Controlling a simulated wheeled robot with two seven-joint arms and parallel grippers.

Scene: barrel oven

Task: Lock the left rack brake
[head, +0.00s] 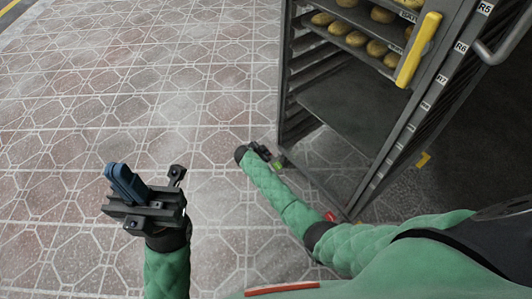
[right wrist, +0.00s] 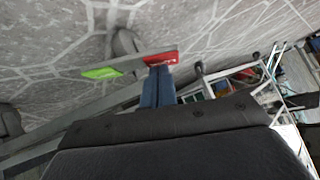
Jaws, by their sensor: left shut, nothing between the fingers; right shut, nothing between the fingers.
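The rack (head: 355,105) stands at the right in the head view. A brake pedal with a green end (head: 278,166) sits low at its left bottom corner; my right gripper (head: 264,153) is beside it and partly hides it. In the right wrist view, the pedal has a green end (right wrist: 101,73) and a red end (right wrist: 162,58). The shut blue fingertips (right wrist: 157,72) are at the red end; I cannot tell whether they touch it. A second red pedal end (head: 330,216) shows nearer me, partly behind my right arm. My left gripper (head: 125,183) is shut and empty over the floor.
Trays of bread rolls (head: 358,38) fill the upper rack levels. A yellow handle (head: 418,50) is on the rack's front post, and a grey bar handle (head: 503,42) is at upper right. A grey caster (right wrist: 125,45) stands behind the pedal. The tiled floor (head: 150,100) at left is clear.

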